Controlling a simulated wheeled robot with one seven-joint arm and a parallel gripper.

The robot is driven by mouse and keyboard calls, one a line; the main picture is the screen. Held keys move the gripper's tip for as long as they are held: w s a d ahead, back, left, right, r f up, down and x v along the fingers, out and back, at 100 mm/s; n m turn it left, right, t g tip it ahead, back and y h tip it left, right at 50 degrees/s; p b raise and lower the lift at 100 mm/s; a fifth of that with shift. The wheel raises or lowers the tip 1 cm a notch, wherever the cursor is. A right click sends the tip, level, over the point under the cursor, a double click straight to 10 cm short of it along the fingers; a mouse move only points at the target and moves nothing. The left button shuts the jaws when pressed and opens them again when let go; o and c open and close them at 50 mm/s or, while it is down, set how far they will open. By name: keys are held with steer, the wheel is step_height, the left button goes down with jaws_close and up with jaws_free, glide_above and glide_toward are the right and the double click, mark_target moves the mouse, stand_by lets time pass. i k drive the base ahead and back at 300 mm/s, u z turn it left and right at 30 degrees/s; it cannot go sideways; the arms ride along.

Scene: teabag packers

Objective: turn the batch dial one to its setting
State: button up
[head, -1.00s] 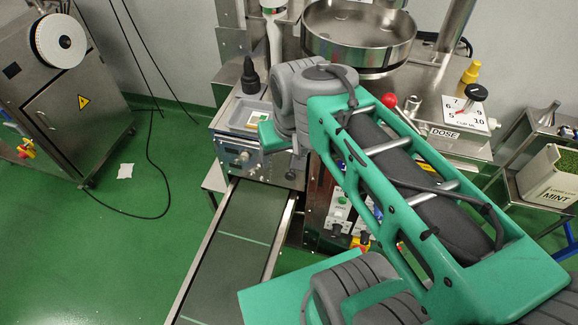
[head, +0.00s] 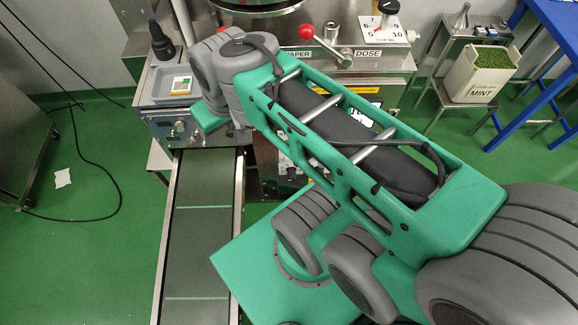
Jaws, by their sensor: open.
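A grey metal unit with a front panel (head: 160,127) stands at the upper left of centre, and small knobs (head: 180,126) show on that panel. They are too small to read, and I cannot tell which one is batch dial one. My arm's green and grey joint covers the right part of the panel. My gripper's fingers are not visible in the head view.
A dose dial with a black knob (head: 385,22) and a red-ball lever (head: 306,31) are at the upper right. A conveyor belt (head: 200,240) runs down the left of centre. A box marked MINT (head: 480,75) stands right.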

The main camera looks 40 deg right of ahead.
mark_target(291, 171)
steer(key=u, duration=1.45)
steer(key=k, duration=0.9)
steer(key=u, duration=0.65)
